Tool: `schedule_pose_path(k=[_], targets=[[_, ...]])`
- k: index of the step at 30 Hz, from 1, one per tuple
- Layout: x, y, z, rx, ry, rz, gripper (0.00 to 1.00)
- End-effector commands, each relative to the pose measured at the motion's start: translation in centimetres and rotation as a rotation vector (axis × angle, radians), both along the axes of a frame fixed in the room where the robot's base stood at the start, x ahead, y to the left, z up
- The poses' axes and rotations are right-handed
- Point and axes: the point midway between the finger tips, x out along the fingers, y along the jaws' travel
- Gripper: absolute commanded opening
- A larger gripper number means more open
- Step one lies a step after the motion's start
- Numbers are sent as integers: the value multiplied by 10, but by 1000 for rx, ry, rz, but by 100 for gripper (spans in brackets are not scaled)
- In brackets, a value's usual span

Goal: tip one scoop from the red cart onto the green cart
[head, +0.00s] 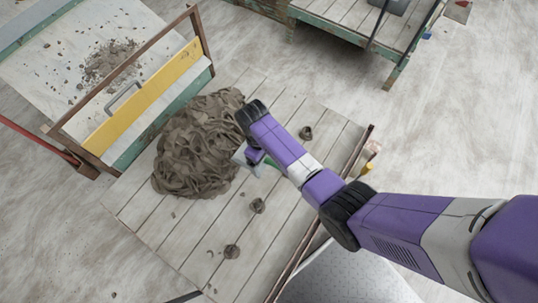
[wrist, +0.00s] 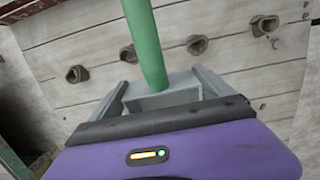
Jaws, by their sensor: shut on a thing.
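My gripper (head: 259,161) is shut on a scoop with a green handle (wrist: 147,45), above the plank deck right of the clay pile. My arm hides much of the gripper in the head view, and I cannot tell if the scoop holds clay. The grey-brown pile of clay trimmings (head: 200,145) lies on the plank deck (head: 190,235), which has a rust-brown rail on its right. At left is a cart with a pale bed (head: 40,70), yellow board, teal side and red bar; loose trimmings (head: 112,60) lie on it. Which cart is called red or green is unclear.
Small clay curls (head: 257,205) lie on the planks. The yellow board (head: 145,92) and brown frame stand between pile and pale bed. A green-edged plank table (head: 345,12) is at the top. Pale floor (head: 450,120) is clear at right.

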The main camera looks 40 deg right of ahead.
Motion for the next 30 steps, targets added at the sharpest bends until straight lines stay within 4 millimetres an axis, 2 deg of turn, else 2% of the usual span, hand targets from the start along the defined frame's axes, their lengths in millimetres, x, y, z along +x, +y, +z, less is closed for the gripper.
schedule_pose_path(k=[1, 15, 30], targets=[[4, 1, -7, 0, -2, 1, 40], [26, 9, -30, 0, -2, 0, 40], [59, 19, -45, -1, -1, 0, 40]])
